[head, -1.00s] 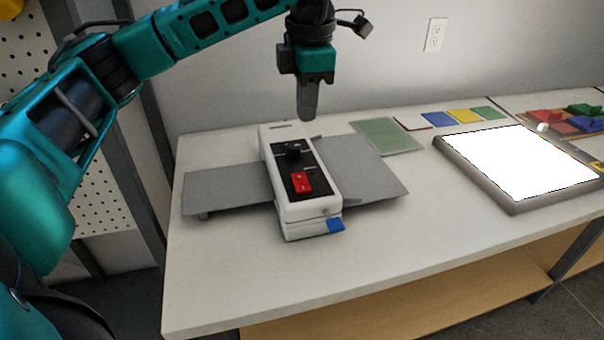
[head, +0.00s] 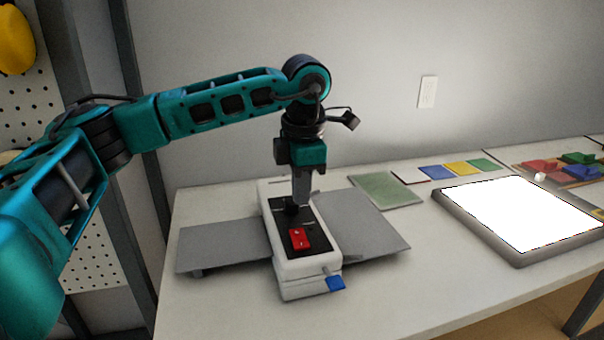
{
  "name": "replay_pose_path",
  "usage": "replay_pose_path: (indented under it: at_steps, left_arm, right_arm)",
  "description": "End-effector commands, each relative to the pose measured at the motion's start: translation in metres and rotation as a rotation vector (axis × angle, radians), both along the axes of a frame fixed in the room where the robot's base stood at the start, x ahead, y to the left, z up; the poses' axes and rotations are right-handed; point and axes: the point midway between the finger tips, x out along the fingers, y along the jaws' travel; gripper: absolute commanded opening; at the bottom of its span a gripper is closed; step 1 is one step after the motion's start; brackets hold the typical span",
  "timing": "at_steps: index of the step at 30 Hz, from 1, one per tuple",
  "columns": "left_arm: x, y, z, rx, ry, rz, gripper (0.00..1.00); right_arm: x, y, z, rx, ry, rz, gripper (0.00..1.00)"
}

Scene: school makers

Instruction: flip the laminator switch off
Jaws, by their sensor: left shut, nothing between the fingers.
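The laminator (head: 308,270) is a white box with a black top panel, standing on the table with grey trays out to both sides. A red rocker switch (head: 299,239) sits on the panel toward the near end. A black knob (head: 292,209) is behind it. A blue tab (head: 335,283) sticks out at the near end. My left gripper (head: 300,201) points down, shut and empty, with its fingertips at the panel close to the knob, behind the red switch. I cannot tell whether the fingertips touch anything. My right gripper is out of view.
The white table (head: 215,305) is clear in front of the laminator. A green sheet (head: 385,190) lies behind the right tray. A bright light pad (head: 520,215), coloured cards (head: 457,169) and coloured blocks (head: 575,163) are to the right. A grey wall stands behind.

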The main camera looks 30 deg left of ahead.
Motion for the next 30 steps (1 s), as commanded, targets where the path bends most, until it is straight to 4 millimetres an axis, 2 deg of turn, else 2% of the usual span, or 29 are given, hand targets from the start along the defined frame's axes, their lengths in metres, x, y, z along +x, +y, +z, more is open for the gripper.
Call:
replay_pose_path:
  at_steps: [1,6,12,17,30]
  left_arm:
    - [0.0,0.001,-0.014,0.001,0.004,0.0,0.0]
    - [0.003,0.004,-0.047,0.001,0.002,0.0,0.0]
    - [0.005,0.007,-0.071,0.0,0.0,0.001,0.0]
    - [0.006,0.008,-0.078,0.001,-0.001,0.001,0.0]
    - [0.006,0.008,-0.081,-0.03,0.028,0.002,0.0]
  right_arm:
    - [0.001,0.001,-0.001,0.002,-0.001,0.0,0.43]
    - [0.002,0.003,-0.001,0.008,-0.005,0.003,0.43]
    - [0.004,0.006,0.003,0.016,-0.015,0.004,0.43]
    - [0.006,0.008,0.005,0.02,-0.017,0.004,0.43]
    - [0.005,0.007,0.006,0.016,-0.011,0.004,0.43]
